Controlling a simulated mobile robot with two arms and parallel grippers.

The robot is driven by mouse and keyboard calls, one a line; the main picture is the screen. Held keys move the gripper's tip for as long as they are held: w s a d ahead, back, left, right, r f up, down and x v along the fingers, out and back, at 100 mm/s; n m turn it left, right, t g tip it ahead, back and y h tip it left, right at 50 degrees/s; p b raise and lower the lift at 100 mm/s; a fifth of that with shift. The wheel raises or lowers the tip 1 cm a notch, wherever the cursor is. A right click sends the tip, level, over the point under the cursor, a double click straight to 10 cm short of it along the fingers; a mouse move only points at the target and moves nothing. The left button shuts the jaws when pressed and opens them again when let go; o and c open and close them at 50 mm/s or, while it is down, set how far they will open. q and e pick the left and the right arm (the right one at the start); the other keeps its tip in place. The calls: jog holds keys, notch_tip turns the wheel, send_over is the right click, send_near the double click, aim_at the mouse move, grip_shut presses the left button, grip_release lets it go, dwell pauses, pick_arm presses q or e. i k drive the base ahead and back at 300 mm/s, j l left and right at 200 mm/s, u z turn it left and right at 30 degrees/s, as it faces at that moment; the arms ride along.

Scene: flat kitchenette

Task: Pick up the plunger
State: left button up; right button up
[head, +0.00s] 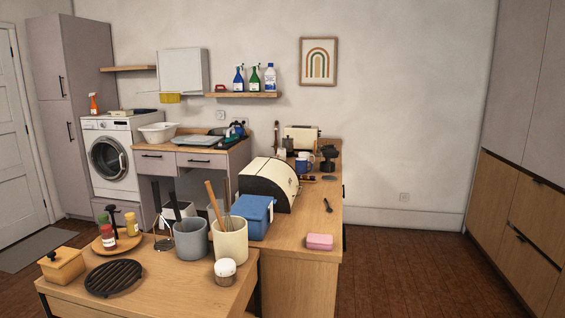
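I cannot make out a plunger for certain in the head view. A wooden stick (215,206) slants up by the grey crock (191,240) and the cream crock (231,245) on the near table; its lower end is hidden. A thin dark upright item (276,138) stands on the far counter beside the bread box, too small to identify. The floor behind the near table and under the sink counter is partly hidden. Neither of my grippers is in view.
The near table (185,288) also holds a black trivet (113,278), a yellow lidded box (62,265) and a tray of bottles. The counter behind carries a bread box (268,184), a blue box (254,217) and a pink box (319,241). Open wooden floor (405,270) lies to the right.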

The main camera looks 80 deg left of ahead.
aim_at(331, 153)
jog(key=u, duration=2.4)
jog(key=i+l, duration=0.85)
jog(key=l, duration=0.3)
jog(key=i+l, duration=0.45)
jog(key=i+l+u, duration=0.1)
jog(key=i+l, duration=0.35)
jog(key=l, duration=0.2)
